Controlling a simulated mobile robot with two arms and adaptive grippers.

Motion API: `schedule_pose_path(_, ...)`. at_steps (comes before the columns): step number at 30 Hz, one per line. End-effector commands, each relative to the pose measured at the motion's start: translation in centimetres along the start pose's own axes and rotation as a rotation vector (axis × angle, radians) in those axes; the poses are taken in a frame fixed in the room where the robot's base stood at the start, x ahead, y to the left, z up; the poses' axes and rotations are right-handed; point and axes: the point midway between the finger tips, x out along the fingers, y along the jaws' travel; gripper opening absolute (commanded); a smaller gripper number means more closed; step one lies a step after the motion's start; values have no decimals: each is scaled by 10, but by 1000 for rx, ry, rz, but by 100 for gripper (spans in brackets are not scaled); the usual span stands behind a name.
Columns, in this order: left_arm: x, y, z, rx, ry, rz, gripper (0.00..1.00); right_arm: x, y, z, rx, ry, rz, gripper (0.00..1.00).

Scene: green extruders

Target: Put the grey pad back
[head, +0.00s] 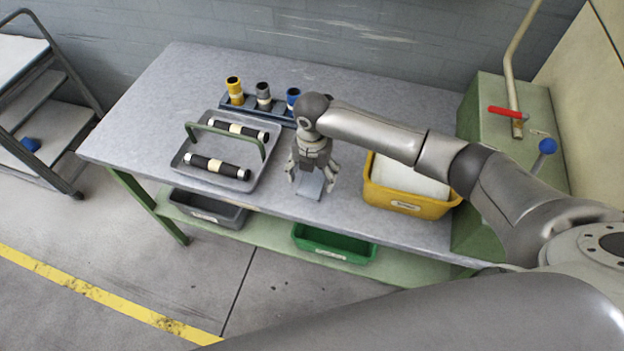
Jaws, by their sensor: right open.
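A small flat grey-blue pad (311,191) lies on the table near its front edge, partly hidden by my right gripper. My right gripper (311,182) points down over the pad with its fingers spread, one at each side of it. I cannot tell whether the fingers touch the pad. My left gripper is not in view.
A grey tray (181,161) with a green handle holds two black rollers. Behind it, a dark blue rack (245,109) holds yellow, grey and blue cylinders. A yellow bin (405,203) with white contents stands right of the gripper. A green machine (482,120) bounds the right side.

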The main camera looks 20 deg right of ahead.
Motion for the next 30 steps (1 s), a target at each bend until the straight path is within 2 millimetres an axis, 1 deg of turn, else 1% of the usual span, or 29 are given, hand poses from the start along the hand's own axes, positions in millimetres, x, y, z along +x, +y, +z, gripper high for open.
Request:
schedule_pose_path(1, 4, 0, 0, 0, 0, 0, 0, -11, 1, 1, -1, -4, 4, 76)
schedule_pose_path(6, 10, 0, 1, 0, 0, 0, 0, -48, 1, 1, 0, -4, 4, 76)
schedule_pose_path(9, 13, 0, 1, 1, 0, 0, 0, -67, 1, 1, -2, -3, 3, 76)
schedule_pose_path(12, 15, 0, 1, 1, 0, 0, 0, -81, 1, 0, 0, -1, 3, 76)
schedule_pose_path(15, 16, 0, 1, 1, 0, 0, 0, -90, 1, 0, 0, -1, 2, 76)
schedule_pose_path(18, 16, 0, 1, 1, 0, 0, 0, -94, 0, 0, -1, 0, 0, 76)
schedule_pose_path(30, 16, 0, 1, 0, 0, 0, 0, -95, 0, 0, 0, 1, 0, 76)
